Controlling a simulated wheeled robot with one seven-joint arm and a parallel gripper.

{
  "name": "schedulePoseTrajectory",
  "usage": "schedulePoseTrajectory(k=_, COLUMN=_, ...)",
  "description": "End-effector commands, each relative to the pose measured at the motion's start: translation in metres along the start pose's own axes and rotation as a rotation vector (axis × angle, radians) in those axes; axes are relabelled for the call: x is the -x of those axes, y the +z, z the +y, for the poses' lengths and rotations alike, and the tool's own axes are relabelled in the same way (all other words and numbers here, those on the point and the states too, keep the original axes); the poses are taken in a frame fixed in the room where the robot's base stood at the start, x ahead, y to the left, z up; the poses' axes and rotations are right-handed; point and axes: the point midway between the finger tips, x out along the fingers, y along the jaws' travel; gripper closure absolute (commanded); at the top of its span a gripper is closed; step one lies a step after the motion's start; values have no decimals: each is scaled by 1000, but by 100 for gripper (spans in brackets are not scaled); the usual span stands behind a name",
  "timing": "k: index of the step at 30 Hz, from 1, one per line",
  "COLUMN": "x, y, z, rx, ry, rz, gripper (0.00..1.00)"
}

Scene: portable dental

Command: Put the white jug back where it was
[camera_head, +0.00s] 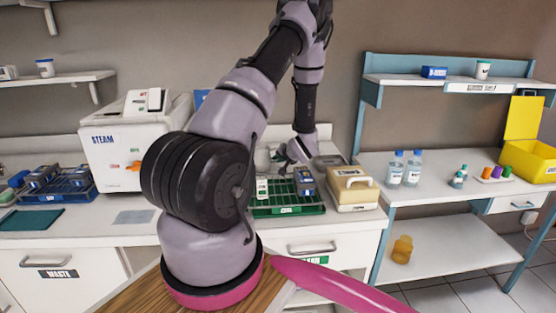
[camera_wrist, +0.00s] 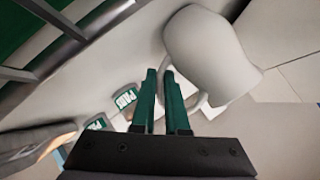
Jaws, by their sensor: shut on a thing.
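The white jug (camera_wrist: 205,48) is at the upper middle of the wrist view, tilted in that picture, with its handle towards my gripper (camera_wrist: 161,75). The green fingers are shut on the handle. In the head view my wrist reaches down at the back of the counter, behind the green rack, and my own arm covers much of that spot. The jug cannot be made out clearly there. I cannot tell whether the jug rests on the counter or hangs just above it.
The green rack (camera_head: 291,211) with boxes stands on the counter, and its wire edge shows close by in the wrist view. A beige box (camera_head: 353,195) stands right of it. The white steam machine (camera_head: 110,150) and a blue rack (camera_head: 62,192) are on the left.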

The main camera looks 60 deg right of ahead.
Motion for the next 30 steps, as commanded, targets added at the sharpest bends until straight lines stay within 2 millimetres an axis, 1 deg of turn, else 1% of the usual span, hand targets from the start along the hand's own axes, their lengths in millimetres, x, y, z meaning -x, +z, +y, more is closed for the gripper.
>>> schedulePoseTrajectory(k=5, x=-2, y=2, z=2, rx=-1, ry=-1, rz=0, gripper=100)
schedulePoseTrajectory(k=6, x=-1, y=2, z=2, rx=-1, ry=0, rz=0, gripper=77)
schedulePoseTrajectory(k=7, x=-1, y=2, z=2, rx=-1, ry=0, rz=0, gripper=65)
schedulePoseTrajectory(k=8, x=-1, y=2, z=2, rx=-1, ry=0, rz=0, gripper=58)
schedulePoseTrajectory(k=17, x=-1, y=1, z=1, rx=-1, ry=0, rz=-1, gripper=58)
schedulePoseTrajectory(k=20, x=4, y=-1, z=0, rx=-1, ry=1, rz=0, gripper=58)
schedulePoseTrajectory(k=23, x=18, y=-1, z=0, rx=-2, ry=2, rz=2, gripper=58)
schedulePoseTrajectory(k=30, x=70, y=-2, z=0, rx=-2, ry=3, rz=4, gripper=58)
